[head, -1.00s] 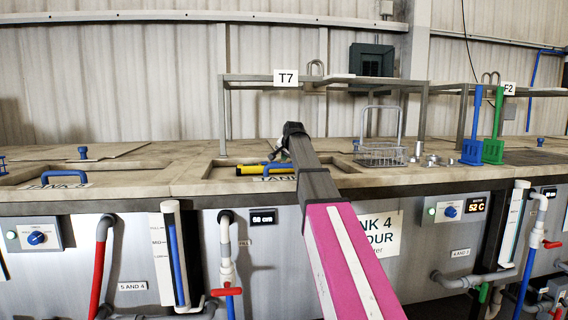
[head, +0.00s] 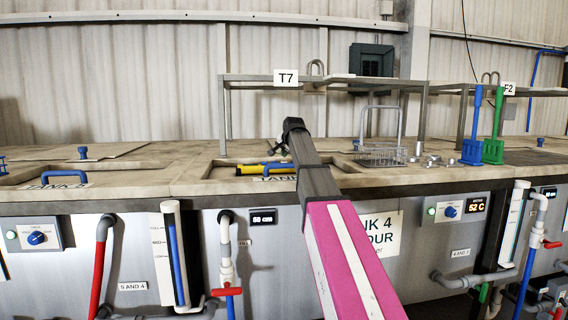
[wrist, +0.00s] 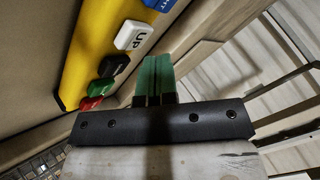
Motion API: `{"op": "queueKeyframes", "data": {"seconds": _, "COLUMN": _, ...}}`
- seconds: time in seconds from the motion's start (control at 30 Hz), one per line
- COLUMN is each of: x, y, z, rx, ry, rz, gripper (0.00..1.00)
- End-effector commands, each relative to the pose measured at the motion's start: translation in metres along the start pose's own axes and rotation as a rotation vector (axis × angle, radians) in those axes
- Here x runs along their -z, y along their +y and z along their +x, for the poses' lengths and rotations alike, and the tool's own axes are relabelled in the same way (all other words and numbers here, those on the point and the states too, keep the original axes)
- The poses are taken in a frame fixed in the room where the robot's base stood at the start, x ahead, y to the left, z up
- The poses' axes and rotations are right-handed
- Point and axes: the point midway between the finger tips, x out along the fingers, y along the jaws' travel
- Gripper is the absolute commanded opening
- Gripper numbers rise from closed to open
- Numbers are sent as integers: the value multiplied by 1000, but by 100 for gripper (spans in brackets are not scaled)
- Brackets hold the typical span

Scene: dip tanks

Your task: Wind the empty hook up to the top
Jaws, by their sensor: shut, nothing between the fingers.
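A yellow pendant (wrist: 100,45) fills the upper left of the wrist view. It carries a white UP button (wrist: 135,34), a dark button below it (wrist: 113,66), green and red buttons lower down, and a blue one at the top edge. My gripper (wrist: 156,62) has its green fingers together and empty, beside the pendant near the UP button. I cannot tell whether they touch it. In the head view the yellow pendant (head: 250,169) lies low behind my arm, with my gripper (head: 279,147) just above it. I cannot make out the hoist hook.
A wire basket (head: 382,155) is right of my arm. A small display (head: 262,217) on the tank front seems to read 50 cm.

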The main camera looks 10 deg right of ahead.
Motion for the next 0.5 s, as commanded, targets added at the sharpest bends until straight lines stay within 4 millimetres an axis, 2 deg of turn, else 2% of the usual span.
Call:
{"op": "queueKeyframes", "data": {"seconds": 0.27, "x": 1, "y": -1, "z": -1, "rx": 0, "ry": 0, "rz": 0, "gripper": 0}}
{"op": "queueKeyframes", "data": {"seconds": 0.5, "x": 10, "y": -10, "z": -13, "rx": 1, "ry": 1, "rz": 0, "gripper": 0}}
